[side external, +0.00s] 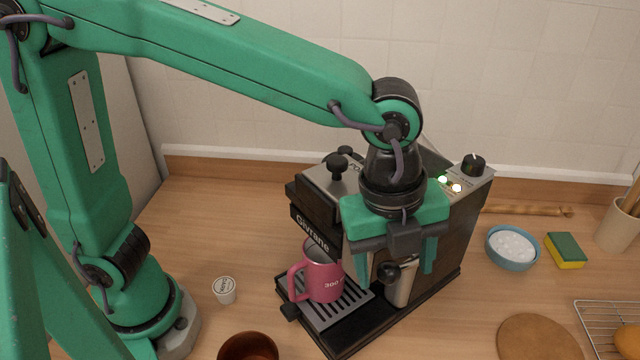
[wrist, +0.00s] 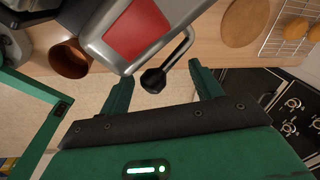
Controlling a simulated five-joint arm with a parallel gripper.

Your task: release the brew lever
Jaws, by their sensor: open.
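The coffee machine (side external: 440,235) stands on the wooden counter, with a black-knobbed lever (side external: 388,273) on its side facing the camera. In the wrist view the lever's dark knob (wrist: 153,80) sits at the end of a bent metal rod. My gripper (side external: 396,270) is open, pointing down beside the machine. In the wrist view my gripper (wrist: 160,75) has one finger on each side of the knob, with gaps visible and nothing held. A pink mug (side external: 322,277) stands upright on the drip tray (side external: 345,309). The mug's inside is mostly hidden.
A blue bowl (side external: 512,248) and a sponge (side external: 566,250) lie right of the machine. A round board (side external: 540,338) and a wire rack (side external: 590,318) are at front right. A white pod (side external: 224,290) and brown cup (side external: 248,346) are at front left. Another black knob (side external: 337,165) tops the machine.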

